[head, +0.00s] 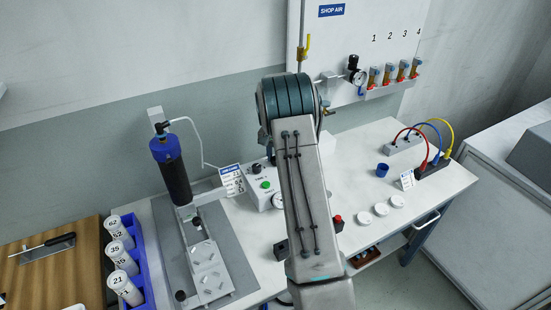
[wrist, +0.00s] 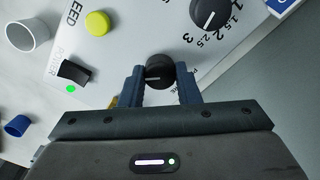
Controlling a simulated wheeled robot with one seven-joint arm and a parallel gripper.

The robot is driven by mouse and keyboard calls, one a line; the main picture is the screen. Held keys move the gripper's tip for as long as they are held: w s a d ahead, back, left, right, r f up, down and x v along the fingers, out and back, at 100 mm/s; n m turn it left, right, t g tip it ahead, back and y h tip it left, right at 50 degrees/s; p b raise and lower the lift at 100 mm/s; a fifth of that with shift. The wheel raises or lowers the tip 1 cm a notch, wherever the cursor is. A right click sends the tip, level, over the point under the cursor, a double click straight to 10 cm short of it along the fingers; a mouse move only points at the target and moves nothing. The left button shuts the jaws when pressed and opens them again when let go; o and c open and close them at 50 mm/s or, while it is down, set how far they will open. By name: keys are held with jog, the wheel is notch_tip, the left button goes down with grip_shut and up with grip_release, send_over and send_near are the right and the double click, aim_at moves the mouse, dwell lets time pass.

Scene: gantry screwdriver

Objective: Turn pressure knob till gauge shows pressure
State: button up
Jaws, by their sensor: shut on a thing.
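My gripper (wrist: 160,74) is shut on a small round black knob (wrist: 158,66) in the wrist view. One blue-grey finger lies on each side of it, and a short pale line marks its top. No label for this knob is readable. A larger black knob (wrist: 210,13) with a white pointer and numbers up to 3 sits at the upper right of the white panel. In the head view my arm hides my gripper. A round gauge (head: 277,201) on the white control box (head: 262,190) is partly behind my arm. Another gauge (head: 360,77) is on the wall board. Neither reading is legible.
The panel also has a yellow button (wrist: 97,22) and a black power switch (wrist: 76,72) beside a lit green lamp (wrist: 70,89).

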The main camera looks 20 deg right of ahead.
jog(key=shift+m, duration=1.1)
jog(key=o, duration=1)
jog(key=shift+c, duration=0.2)
jog(key=shift+r, duration=0.15)
notch_tip(320, 180, up, 14)
jog(key=b, duration=0.1)
jog(key=shift+f, duration=0.2)
